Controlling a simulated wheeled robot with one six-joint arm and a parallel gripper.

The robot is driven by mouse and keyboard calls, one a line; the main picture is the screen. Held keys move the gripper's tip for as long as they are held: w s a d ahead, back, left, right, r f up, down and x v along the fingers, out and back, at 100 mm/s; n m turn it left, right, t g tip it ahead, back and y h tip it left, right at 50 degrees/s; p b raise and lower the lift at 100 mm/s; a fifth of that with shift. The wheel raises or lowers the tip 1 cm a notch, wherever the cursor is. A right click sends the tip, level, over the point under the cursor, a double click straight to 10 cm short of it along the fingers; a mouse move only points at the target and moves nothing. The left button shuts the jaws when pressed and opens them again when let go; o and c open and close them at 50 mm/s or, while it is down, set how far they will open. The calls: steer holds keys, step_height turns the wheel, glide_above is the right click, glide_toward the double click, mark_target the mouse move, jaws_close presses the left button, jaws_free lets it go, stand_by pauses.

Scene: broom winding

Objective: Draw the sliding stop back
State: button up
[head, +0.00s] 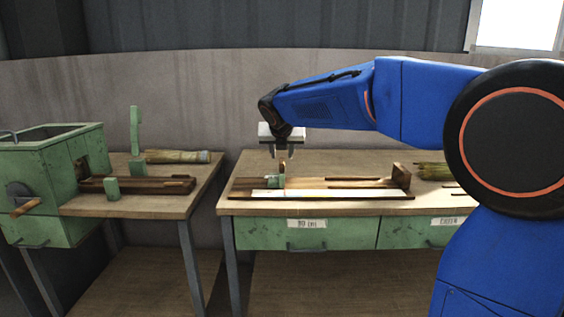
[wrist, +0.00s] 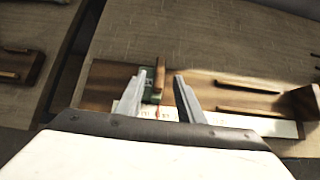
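The sliding stop is a small green block (head: 275,181) with an upright wooden grip (head: 282,168). It sits near the left end of a long wooden measuring board (head: 330,196) with a pale scale along its front. In the wrist view the green block (wrist: 151,95) shows partly behind the left finger, and its wooden grip (wrist: 159,78) appears between the two fingers, closer to the left one. My gripper (head: 284,153) points down, open and empty, a little above the stop. Its fingers also show apart in the wrist view (wrist: 162,75). No contact is visible.
A wooden end block (head: 401,175) stands at the board's right end. Bundled straw (head: 433,171) lies right of it. The left bench carries a green machine (head: 50,175) with a crank, an upright green lever (head: 135,130) and another straw bundle (head: 177,156). A gap separates the benches.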

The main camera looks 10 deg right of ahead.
mark_target(282, 160)
steer(key=x, duration=0.6)
steer(key=shift+w+d+f, duration=0.1)
steer(key=shift+w+f, duration=0.1)
jaws_close()
